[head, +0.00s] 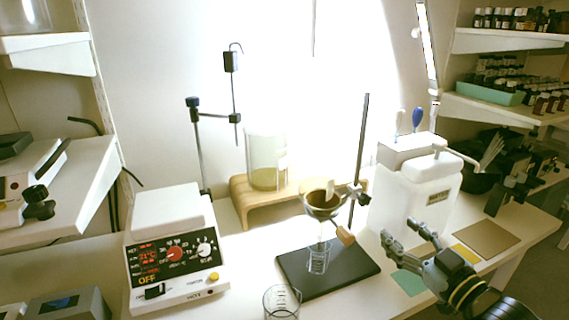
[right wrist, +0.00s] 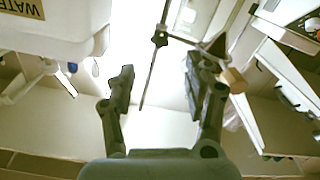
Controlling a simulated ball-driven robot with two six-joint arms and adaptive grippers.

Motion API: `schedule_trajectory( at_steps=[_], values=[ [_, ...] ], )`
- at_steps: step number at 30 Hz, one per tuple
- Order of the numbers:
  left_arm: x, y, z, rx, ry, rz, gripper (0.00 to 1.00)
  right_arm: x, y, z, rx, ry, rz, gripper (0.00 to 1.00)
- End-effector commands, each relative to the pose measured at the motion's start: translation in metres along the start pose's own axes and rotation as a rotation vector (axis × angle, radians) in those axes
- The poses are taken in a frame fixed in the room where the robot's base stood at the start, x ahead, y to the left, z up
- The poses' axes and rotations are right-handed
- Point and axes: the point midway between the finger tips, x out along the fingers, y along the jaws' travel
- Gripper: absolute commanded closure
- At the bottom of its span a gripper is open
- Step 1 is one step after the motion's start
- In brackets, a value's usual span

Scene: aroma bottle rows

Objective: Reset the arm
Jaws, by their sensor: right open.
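My right gripper (head: 402,240) is at the lower right of the head view, above the bench and right of the black stand base. It is open and empty. In the right wrist view my right gripper (right wrist: 160,80) shows its two fingers wide apart with nothing between them. A retort stand rod (right wrist: 154,65) shows behind them. My left gripper is not in view.
A funnel (head: 323,205) hangs on the stand above a small glass vessel (head: 318,258) on the black base (head: 345,274). A beaker (head: 282,302), a hotplate (head: 172,255) and a white water container (head: 415,195) stand nearby. Bottle shelves (head: 505,40) are at right.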

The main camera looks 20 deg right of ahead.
Motion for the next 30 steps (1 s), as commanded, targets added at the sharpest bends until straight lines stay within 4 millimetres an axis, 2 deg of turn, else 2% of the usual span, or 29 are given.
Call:
schedule_trajectory(
  at_steps=[5, 8, 11, 15, 18, 30],
  values=[
    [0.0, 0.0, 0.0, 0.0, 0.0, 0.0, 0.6, 0.0, -0.008, 0.001, 0.012, -0.053, -0.005, 0.48],
    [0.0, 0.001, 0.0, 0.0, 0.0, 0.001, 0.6, -0.004, -0.025, 0.003, 0.034, -0.172, -0.017, 0.48],
    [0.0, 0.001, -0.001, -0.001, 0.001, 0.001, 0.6, -0.018, -0.046, 0.003, 0.064, -0.345, -0.035, 0.48],
    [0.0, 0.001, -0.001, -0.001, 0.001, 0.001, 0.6, -0.056, -0.072, -0.002, 0.099, -0.61, -0.059, 0.48],
    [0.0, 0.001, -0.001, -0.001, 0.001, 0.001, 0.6, -0.086, -0.083, -0.009, 0.118, -0.765, -0.073, 0.48],
    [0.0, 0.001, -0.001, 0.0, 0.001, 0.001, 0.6, -0.177, -0.099, -0.042, 0.163, -1.125, -0.104, 0.48]
  ],
)
